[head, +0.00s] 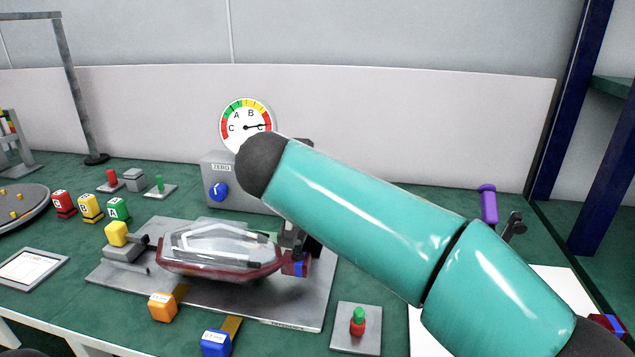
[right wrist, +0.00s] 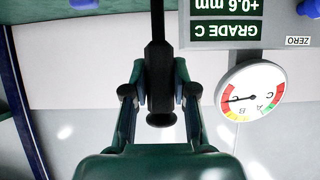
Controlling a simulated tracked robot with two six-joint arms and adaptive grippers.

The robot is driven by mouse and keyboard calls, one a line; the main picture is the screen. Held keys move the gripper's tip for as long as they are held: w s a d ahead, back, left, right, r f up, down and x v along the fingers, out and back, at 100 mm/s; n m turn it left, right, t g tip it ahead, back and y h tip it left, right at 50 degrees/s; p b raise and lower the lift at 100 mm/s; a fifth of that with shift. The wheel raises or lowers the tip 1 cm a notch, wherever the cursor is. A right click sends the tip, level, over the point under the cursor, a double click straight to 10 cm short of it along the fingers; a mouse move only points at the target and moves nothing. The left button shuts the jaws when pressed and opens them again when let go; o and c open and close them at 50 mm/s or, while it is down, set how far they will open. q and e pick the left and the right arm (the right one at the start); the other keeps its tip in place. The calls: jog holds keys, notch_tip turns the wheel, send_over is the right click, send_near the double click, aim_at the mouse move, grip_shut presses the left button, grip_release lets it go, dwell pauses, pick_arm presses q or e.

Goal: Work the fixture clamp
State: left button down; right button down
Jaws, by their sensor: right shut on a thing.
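The tail lamp (head: 215,262), with a clear lens and a dark red rim, lies on the grey fixture plate (head: 290,312). A clamp with a yellow knob (head: 117,233) stands at the lamp's left end. My right arm crosses the head view from the right. Its gripper is mostly hidden behind the arm, near dark parts at the lamp's right end. In the right wrist view my right gripper (right wrist: 160,97) is shut on a black handle (right wrist: 160,62) with a round end. Whether the handle belongs to the clamp I cannot tell. My left gripper is not in view.
A dial gauge (head: 247,122) points to a red C zone; a display (right wrist: 226,17) reads GRADE C, +0.6 mm. Orange (head: 162,307) and blue (head: 216,343) tags sit at the plate's front. Coloured blocks (head: 90,207) stand left. A green-and-red button (head: 358,322) is front right.

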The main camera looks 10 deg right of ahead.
jog(key=shift+a+f, duration=0.15)
jog(key=shift+f, duration=0.2)
jog(key=c, duration=1)
grip_release()
jog(key=shift+o, duration=0.4)
jog(key=shift+r, duration=0.15)
jog(key=shift+r, duration=0.1)
jog(key=v, duration=1.1)
jog(key=shift+s+r, duration=0.15)
jog(key=shift+s, duration=0.25)
jog(key=shift+a, duration=0.1)
